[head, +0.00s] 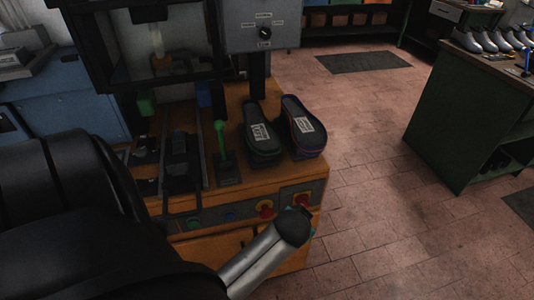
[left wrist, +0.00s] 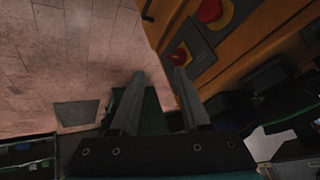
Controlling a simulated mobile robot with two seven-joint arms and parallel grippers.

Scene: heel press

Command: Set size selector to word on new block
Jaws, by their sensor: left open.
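The size selector (head: 264,32) is a dark round knob on a grey panel, with small labels around it that are too small to read. Two dark shoe-shaped blocks lie side by side on the orange machine top: a left one (head: 260,147) and a right one (head: 309,141) with a reddish-blue edge. Each carries a white label whose word I cannot read. My left gripper (left wrist: 157,88) is open and empty in the left wrist view, its two fingers apart beside the machine's front panel. It is well below the selector. My right gripper is not in view.
The orange machine (head: 292,172) has red buttons (head: 266,209) on its front. A green-handled lever (head: 221,140) stands left of the blocks. A green bench (head: 455,120) with shoes is at the right. Brick floor between them is clear, with a dark mat (head: 362,61) behind.

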